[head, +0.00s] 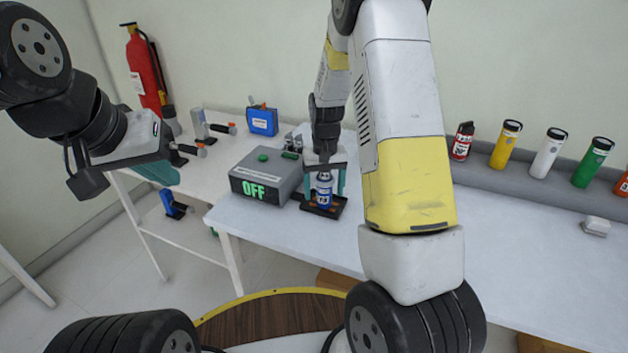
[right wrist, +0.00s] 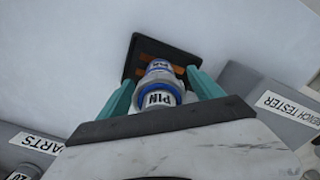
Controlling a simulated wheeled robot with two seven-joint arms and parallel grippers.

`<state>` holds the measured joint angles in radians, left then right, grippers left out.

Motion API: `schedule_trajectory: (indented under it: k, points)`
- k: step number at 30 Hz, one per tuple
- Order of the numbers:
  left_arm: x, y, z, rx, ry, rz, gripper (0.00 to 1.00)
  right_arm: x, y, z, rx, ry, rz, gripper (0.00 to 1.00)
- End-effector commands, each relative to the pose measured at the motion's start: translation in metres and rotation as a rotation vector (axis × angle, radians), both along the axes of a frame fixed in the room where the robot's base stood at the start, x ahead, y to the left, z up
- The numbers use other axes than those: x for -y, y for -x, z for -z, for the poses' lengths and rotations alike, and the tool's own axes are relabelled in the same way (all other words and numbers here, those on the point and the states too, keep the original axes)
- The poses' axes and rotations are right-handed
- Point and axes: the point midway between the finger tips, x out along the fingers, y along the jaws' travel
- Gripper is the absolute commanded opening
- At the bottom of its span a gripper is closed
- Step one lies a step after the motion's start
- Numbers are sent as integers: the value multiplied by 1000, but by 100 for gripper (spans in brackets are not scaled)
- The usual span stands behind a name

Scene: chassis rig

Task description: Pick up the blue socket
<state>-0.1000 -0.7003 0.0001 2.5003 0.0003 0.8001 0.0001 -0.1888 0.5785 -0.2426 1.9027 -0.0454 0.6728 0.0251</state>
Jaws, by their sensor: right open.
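A blue-and-white cylinder (head: 324,191), the likely blue socket, stands upright on a small dark tray (head: 341,206) on the table. In the right wrist view, the cylinder (right wrist: 157,98) has blue bands and "PIN" lettering, above the dark tray (right wrist: 136,62). My right gripper (head: 324,180) points down over it, with one teal finger on either side. The right wrist view shows these fingers (right wrist: 160,82) open around the cylinder; contact is not clear. My left gripper (head: 158,171) is at the left, away from the cylinder; its finger gap is not clear.
Several coloured cylinders, including a yellow one (head: 505,145), stand on a grey rack at right. The front table surface (head: 290,236) is clear.

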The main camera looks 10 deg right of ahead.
Motion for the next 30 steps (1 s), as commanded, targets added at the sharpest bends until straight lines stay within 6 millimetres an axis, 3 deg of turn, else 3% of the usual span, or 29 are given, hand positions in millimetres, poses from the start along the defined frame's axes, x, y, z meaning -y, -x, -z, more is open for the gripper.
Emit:
schedule_trajectory:
  k: [6, 7, 18, 30]
  points:
    - [0, 0, 0, 0, 0, 0, 0, 0, 0, 1, 1, 0, 0, 76]
    - [0, 0, 0, 0, 0, 0, 0, 0, 0, 1, 1, 0, 0, 72]
    - [0, 0, 0, 0, 0, 0, 0, 0, 0, 1, 1, 0, 0, 0]
    - [0, 0, 0, 0, 0, 0, 0, 0, -1, -5, 4, -1, -1, 0]
